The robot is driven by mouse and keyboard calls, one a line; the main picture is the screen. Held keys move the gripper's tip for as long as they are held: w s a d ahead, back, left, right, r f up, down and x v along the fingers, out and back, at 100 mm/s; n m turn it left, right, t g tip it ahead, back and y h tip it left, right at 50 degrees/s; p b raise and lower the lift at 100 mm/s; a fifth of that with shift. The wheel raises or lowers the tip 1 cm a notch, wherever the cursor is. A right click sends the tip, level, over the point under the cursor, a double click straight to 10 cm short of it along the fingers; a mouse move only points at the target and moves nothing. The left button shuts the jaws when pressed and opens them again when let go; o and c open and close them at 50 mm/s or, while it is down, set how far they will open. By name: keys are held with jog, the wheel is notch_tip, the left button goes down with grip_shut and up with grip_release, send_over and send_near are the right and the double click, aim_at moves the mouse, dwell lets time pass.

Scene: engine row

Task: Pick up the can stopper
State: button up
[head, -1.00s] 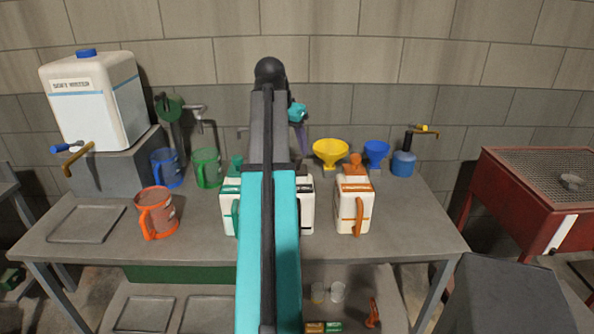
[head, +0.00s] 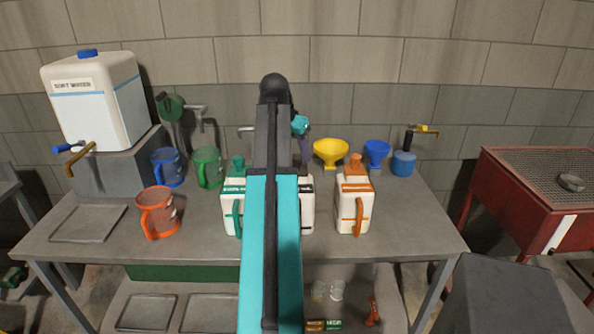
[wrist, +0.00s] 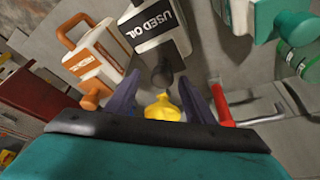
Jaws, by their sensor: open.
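Three white cans stand on the bench. In the wrist view, the black-labelled USED OIL can (wrist: 150,32) has a dark stopper (wrist: 163,75). The orange can (wrist: 95,50) has an orange stopper (wrist: 92,101); in the head view this stopper (head: 355,160) is upright on top. The green can's green stopper (head: 237,164) also shows in the wrist view (wrist: 296,25). My gripper (wrist: 160,78) is open and empty, its purple fingers either side of the dark stopper in the picture. I cannot tell the depth gap. In the head view, my arm mostly hides the middle can.
A yellow funnel (head: 330,152) and a blue funnel (head: 377,153) stand behind the cans; yellow also shows between my fingers in the wrist view. Taps stand along the back. Orange (head: 158,212), blue (head: 167,168) and green (head: 207,167) jugs stand left. The bench's right front is clear.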

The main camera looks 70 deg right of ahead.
aim_at(297, 156)
jog(key=shift+p+x, duration=0.4)
jog(key=shift+x, duration=1.2)
jog(key=shift+c, duration=0.5)
jog(key=c, duration=1.1)
